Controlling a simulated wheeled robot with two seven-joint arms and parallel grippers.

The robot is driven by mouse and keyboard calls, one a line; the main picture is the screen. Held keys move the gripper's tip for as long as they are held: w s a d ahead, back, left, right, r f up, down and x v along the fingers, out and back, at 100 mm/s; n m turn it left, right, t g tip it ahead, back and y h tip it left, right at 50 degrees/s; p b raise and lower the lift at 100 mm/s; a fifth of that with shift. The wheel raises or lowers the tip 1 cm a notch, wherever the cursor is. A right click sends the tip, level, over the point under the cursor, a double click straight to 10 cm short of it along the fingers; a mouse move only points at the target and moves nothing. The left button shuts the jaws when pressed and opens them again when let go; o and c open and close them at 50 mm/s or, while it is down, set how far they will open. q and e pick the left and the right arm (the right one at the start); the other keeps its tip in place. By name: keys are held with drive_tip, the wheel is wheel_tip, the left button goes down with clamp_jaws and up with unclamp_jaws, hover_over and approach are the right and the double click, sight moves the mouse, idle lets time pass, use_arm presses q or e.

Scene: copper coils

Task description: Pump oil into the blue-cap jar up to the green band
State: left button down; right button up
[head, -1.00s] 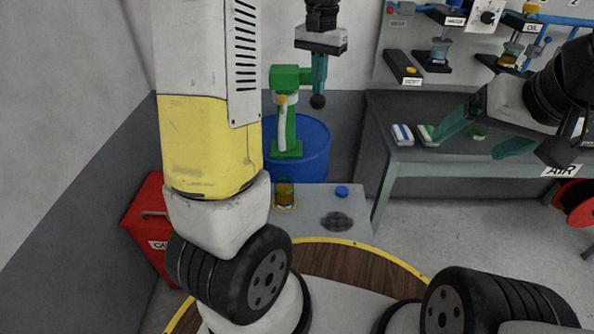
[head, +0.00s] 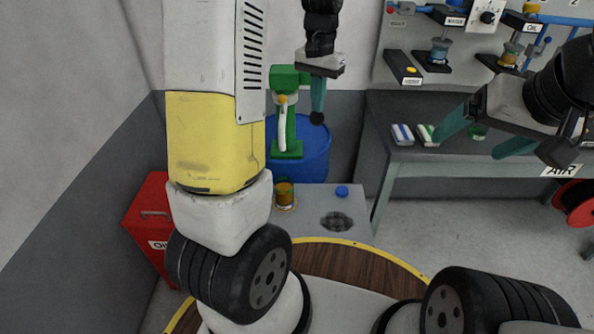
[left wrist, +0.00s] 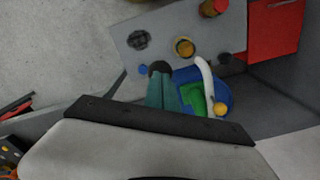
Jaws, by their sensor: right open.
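The open jar (head: 284,197) holds amber oil and stands on the grey stand (head: 312,222), below the green pump (head: 287,135) on the blue drum (head: 313,150). The green band cannot be read clearly against the oil. The jar also shows in the left wrist view (left wrist: 185,48). A blue cap (head: 342,191) lies on the stand to its right. My left gripper (head: 318,105) is closed on the pump handle, whose black knob (head: 317,118) sticks out at the fingertips; the rest of the handle is hidden. My right gripper (head: 482,135) is open and empty before the bench.
A red bin (head: 150,225) stands at left, partly behind my arm. The grey bench (head: 460,155) at right carries two striped blocks (head: 414,134). Labelled jars (head: 439,50) stand on wall shelves. In the left wrist view, another amber container (left wrist: 211,8) stands at the stand's far edge.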

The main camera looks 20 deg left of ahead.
use_arm(q)
wheel_tip(320, 180, up, 19)
drive_tip(key=w, duration=0.1)
drive_tip(key=shift+w+a+f, duration=0.15)
drive_tip(key=shift+w+a, duration=0.1)
drive_tip(key=shift+w, duration=0.1)
idle(1.0)
drive_tip(key=s+d+f+n+t+h, duration=0.1)
drive_tip(key=s+f+t, duration=0.2)
drive_tip(key=s, duration=0.9)
drive_tip(key=s+d+f+n+t+h, duration=0.1)
drive_tip(key=s+f+t, duration=0.2)
drive_tip(key=s, duration=0.9)
wheel_tip(320, 180, down, 2)
drive_tip(key=shift+f, duration=0.25)
drive_tip(key=shift+r, duration=0.1)
